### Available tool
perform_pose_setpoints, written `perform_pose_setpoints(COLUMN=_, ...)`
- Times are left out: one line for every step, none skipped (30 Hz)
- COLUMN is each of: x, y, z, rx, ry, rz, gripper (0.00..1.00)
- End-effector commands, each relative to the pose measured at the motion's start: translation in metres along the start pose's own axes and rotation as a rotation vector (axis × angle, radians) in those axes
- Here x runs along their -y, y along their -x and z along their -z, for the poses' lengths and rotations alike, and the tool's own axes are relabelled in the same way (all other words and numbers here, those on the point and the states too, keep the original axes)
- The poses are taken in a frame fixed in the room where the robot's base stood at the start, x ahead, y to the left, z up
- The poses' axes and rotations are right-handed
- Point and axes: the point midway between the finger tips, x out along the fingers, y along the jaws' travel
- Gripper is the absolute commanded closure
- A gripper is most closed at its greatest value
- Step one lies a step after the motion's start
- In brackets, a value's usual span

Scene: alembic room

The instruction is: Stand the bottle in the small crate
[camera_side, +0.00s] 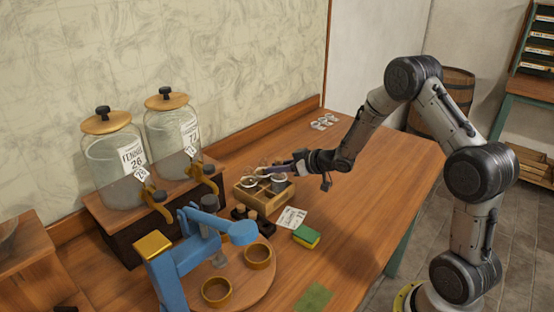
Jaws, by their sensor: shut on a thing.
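The small crate (266,208) is a light wooden box with dividers. It stands on the table near the two large jars, with a grey cylinder (279,184) and pale round-topped things in its compartments. My gripper (284,168) reaches in from the right, just above the crate's back part. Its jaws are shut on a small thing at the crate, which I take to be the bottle. The fingers and the crowded contents hide its outline, and I cannot tell whether it is upright or touches the crate floor.
Two large glass jars (115,170) with brass taps stand on a wooden stand behind left. Small dark bottles (240,212), a paper label (291,218), a sponge (306,236) and a blue stand (190,255) are in front.

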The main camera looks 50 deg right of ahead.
Motion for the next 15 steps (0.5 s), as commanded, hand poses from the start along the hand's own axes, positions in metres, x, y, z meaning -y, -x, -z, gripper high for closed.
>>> perform_pose_setpoints(x=-0.0001, y=-0.0023, z=-0.0041, rx=-0.001, ry=0.0, rz=0.0, gripper=1.0)
perform_pose_setpoints(x=-0.0003, y=-0.0032, z=-0.0057, rx=-0.001, ry=0.001, rz=-0.001, gripper=1.0)
perform_pose_setpoints(x=-0.0004, y=-0.004, z=-0.007, rx=-0.002, ry=0.001, rz=-0.001, gripper=1.0)
perform_pose_setpoints(x=-0.0005, y=-0.0044, z=-0.0077, rx=-0.003, ry=0.001, rz=-0.002, gripper=1.0)
perform_pose_setpoints(x=-0.0005, y=-0.0046, z=-0.0081, rx=-0.003, ry=0.001, rz=-0.002, gripper=1.0)
perform_pose_setpoints(x=-0.0005, y=-0.0047, z=-0.0082, rx=-0.004, ry=0.002, rz=-0.002, gripper=1.0)
perform_pose_setpoints(x=-0.0005, y=-0.0046, z=-0.0082, rx=-0.004, ry=0.002, rz=-0.002, gripper=1.0)
perform_pose_setpoints(x=-0.0004, y=-0.0046, z=-0.0081, rx=-0.004, ry=0.002, rz=-0.002, gripper=1.0)
perform_pose_setpoints(x=-0.0004, y=-0.0046, z=-0.0081, rx=-0.004, ry=0.002, rz=-0.002, gripper=1.0)
perform_pose_setpoints(x=-0.0004, y=-0.0045, z=-0.0081, rx=-0.004, ry=0.002, rz=-0.002, gripper=1.0)
perform_pose_setpoints(x=-0.0004, y=-0.0045, z=-0.0081, rx=-0.004, ry=0.002, rz=-0.001, gripper=1.0)
perform_pose_setpoints(x=-0.0003, y=-0.0046, z=-0.0082, rx=-0.003, ry=0.002, rz=-0.001, gripper=1.0)
perform_pose_setpoints(x=-0.0003, y=-0.0047, z=-0.0086, rx=-0.003, ry=0.002, rz=-0.001, gripper=1.0)
perform_pose_setpoints(x=-0.0003, y=-0.0049, z=-0.0092, rx=-0.003, ry=0.001, rz=-0.001, gripper=1.0)
perform_pose_setpoints(x=-0.0002, y=-0.0054, z=-0.0101, rx=-0.003, ry=0.001, rz=-0.001, gripper=1.0)
